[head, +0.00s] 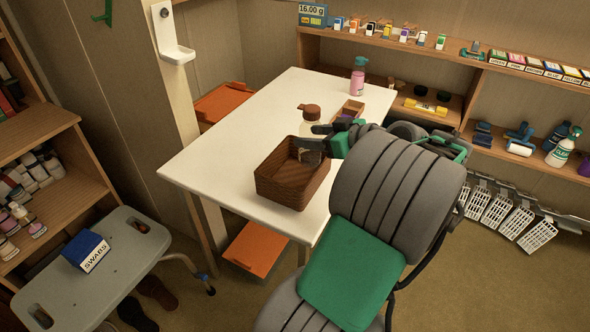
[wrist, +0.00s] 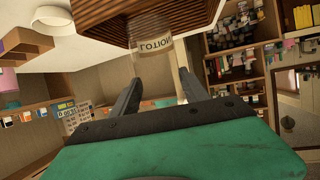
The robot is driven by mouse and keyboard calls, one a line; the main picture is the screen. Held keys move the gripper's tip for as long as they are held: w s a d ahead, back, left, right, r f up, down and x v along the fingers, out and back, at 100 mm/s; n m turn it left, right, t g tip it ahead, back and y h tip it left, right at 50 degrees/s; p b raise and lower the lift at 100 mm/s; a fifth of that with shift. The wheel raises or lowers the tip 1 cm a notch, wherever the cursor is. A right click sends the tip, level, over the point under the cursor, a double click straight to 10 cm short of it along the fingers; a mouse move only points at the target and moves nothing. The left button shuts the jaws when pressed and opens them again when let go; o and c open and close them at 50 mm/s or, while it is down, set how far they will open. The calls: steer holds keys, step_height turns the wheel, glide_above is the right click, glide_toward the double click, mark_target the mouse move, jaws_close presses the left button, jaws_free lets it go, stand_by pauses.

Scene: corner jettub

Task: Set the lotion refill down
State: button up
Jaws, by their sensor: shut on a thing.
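A brown woven basket (head: 290,190) stands on the white table (head: 225,150), just in front of and below the bottle. Whether the bottle's base is inside the basket or above it, I cannot tell.
A pink bottle with a teal top (head: 357,78) and a small wooden tray (head: 351,107) stand farther back on the table. A wall shelf (head: 450,55) with small items runs behind. The table's left part is clear. A stool with a swabs box (head: 87,250) stands at left.

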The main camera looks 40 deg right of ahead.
mark_target(316, 160)
steer(key=shift+w+a+f+b, duration=0.3)
steer(key=shift+w+f, duration=0.45)
steer(key=shift+f, duration=0.75)
steer(key=shift+w+a+f+b, duration=0.25)
steer(key=shift+w+f, duration=0.5)
steer(key=shift+f, duration=0.8)
steer(key=shift+w+a+f+b, duration=0.3)
steer(key=shift+w+f, duration=0.45)
steer(key=shift+f, duration=0.75)
steer(key=o, duration=1.5)
steer(key=shift+s+d+r, duration=0.1)
steer(key=shift+s+r, duration=0.15)
steer(key=shift+r, duration=0.1)
steer(key=p+v, duration=0.1)
steer(key=v, duration=1)
steer(key=shift+s, duration=0.25)
